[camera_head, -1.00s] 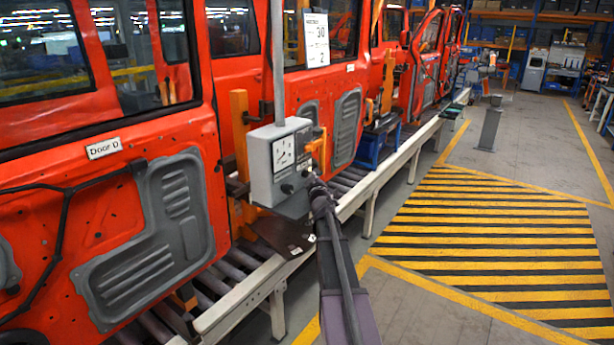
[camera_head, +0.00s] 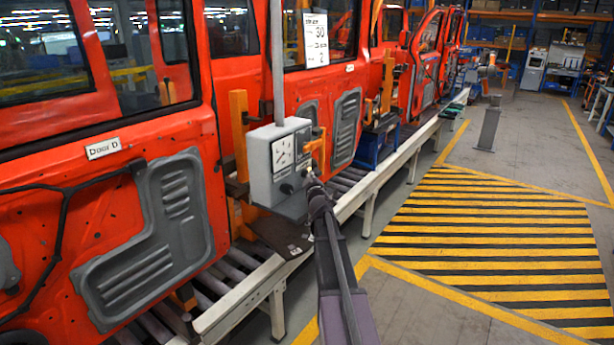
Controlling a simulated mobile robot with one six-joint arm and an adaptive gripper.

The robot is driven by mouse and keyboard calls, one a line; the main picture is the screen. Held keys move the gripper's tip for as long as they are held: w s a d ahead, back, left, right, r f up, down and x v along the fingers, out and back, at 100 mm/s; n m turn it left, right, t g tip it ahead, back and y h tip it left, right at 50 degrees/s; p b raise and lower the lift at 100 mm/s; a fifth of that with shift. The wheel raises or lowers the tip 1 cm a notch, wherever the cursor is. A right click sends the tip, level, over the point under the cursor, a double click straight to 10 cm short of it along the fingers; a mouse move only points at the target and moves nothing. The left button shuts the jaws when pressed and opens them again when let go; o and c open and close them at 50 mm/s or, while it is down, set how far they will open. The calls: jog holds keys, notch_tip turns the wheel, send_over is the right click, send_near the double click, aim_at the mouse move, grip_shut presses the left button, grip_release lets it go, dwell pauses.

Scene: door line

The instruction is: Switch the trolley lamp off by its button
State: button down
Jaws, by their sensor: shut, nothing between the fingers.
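A grey box (camera_head: 272,178) with a white round-dial gauge (camera_head: 283,153) hangs on a grey pole beside the line. Its right-hand face carries small dark fittings, too small to tell which is a button. My gripper (camera_head: 311,181) is shut and empty, at the lower part of that right-hand face. I cannot tell whether it touches the box. My arm hides part of what lies below. I cannot make out a trolley lamp or whether one is lit.
A grey post (camera_head: 489,128) stands on the right. The yellow-striped floor (camera_head: 490,235) is clear.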

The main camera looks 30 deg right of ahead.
jog(key=shift+w+a, duration=0.1)
jog(key=shift+w, duration=0.3)
dwell(0.6)
jog(key=shift+s, duration=0.5)
dwell(0.7)
jog(key=shift+s+d, duration=0.4)
jog(key=shift+s, duration=0.5)
jog(key=shift+s+d, duration=0.45)
jog(key=shift+s, duration=0.4)
jog(key=shift+s+d, duration=0.4)
jog(key=shift+s, duration=0.5)
